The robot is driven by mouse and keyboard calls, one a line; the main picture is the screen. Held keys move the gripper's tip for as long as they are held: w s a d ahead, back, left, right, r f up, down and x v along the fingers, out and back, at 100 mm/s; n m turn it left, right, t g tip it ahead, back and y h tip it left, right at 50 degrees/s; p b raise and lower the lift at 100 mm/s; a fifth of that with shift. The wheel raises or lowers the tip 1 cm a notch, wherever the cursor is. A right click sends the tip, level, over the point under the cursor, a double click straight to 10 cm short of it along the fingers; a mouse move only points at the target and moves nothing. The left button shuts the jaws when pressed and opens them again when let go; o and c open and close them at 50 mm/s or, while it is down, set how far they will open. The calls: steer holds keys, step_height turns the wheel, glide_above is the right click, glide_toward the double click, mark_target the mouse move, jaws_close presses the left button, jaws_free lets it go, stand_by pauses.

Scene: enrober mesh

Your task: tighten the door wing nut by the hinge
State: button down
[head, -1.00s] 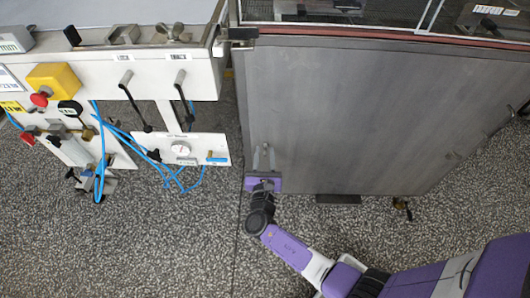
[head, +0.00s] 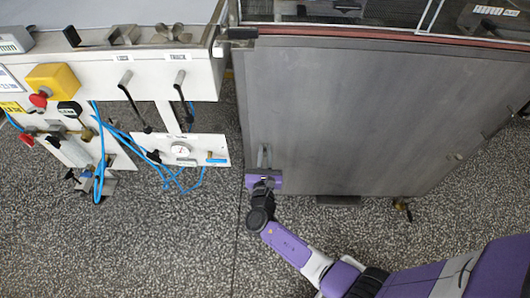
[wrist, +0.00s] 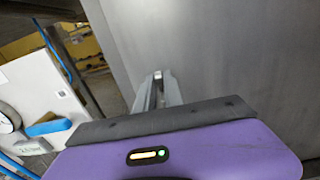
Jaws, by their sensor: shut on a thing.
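The grey metal door (head: 350,110) fills the upper right of the head view. It also shows as a grey face in the wrist view (wrist: 230,50). My gripper (head: 264,147) is at the door's lower left part, near its left edge, with the fingers pointing up along the face. In the wrist view the fingertips (wrist: 158,76) are close together against the door. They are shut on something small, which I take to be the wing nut. The nut itself is hidden by the fingers, and its thread cannot be seen.
Left of the door stands a white machine panel with a gauge plate (head: 182,150), black levers and loose blue hoses (head: 100,165). A yellow box with a red button (head: 50,80) is further left. The speckled floor (head: 150,250) below is clear.

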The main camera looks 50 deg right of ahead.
steer(key=shift+f+m+b, duration=0.25)
steer(key=shift+m+b, duration=0.1)
steer(key=shift+m, duration=0.05)
steer(key=shift+s+d+f+m+b, duration=0.1)
steer(key=shift+s+f+m+b, duration=0.15)
steer(key=shift+m+b, duration=2.5)
steer(key=shift+s+d+f+m+b, duration=0.15)
steer(key=shift+f+m+b, duration=0.15)
steer(key=shift+m+b, duration=2.45)
steer(key=shift+s+d+f+m+b, duration=0.15)
steer(key=shift+f+m+b, duration=0.1)
steer(key=shift+m+b, duration=2.45)
steer(key=shift+a+m, duration=0.1)
steer(key=shift+m, duration=0.2)
steer(key=shift+r, duration=0.1)
steer(key=c, duration=1.5)
jaws_free()
